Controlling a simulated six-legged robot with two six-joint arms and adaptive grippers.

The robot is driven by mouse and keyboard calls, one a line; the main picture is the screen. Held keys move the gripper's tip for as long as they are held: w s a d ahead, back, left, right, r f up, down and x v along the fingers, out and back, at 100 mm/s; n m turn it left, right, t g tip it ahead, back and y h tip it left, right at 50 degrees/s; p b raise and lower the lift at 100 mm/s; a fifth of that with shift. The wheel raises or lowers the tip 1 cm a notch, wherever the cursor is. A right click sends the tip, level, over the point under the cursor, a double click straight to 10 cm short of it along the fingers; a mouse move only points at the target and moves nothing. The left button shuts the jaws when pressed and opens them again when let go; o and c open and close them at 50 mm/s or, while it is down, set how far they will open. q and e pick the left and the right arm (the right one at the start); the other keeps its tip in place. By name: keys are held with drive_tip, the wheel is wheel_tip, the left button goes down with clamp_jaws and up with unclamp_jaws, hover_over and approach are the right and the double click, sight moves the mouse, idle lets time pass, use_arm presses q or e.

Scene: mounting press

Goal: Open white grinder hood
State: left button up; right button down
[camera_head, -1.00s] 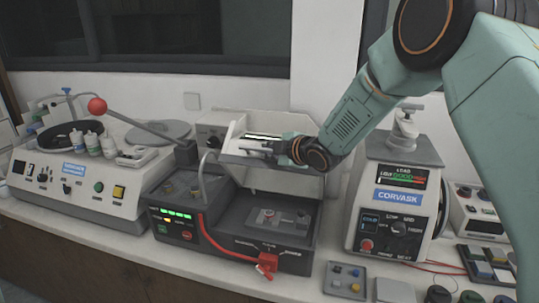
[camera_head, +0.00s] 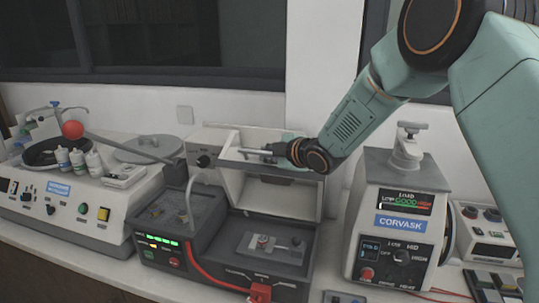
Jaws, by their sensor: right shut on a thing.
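The white grinder hood (camera_head: 232,143) stands tilted up over the dark grinder base (camera_head: 225,250) in the middle of the head view. The space under it is open at the front, and a grey plate with a small fixture (camera_head: 263,242) shows on the bed below. My right gripper (camera_head: 268,152) comes in from the right and is shut at the hood's raised front edge, on what looks like its handle bar. The fingers are small and partly hidden by the wrist, so the exact contact is hard to see. My left gripper is not in view.
A white polishing machine (camera_head: 75,205) with several bottles and a red-ball lever (camera_head: 73,130) stands at left. A CORVASK press unit (camera_head: 398,220) stands close at right. A red cable (camera_head: 200,268) runs along the grinder's front. The wall is behind.

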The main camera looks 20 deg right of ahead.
idle(0.5)
drive_tip(key=c, duration=1.7)
unclamp_jaws()
drive_tip(key=shift+a, duration=0.1)
drive_tip(key=shift+o, duration=0.2)
drive_tip(key=shift+s+d+r, duration=0.3)
drive_tip(key=shift+s, duration=0.25)
drive_tip(key=v, duration=1)
drive_tip(key=shift+s, duration=0.35)
drive_tip(key=shift+r, duration=0.1)
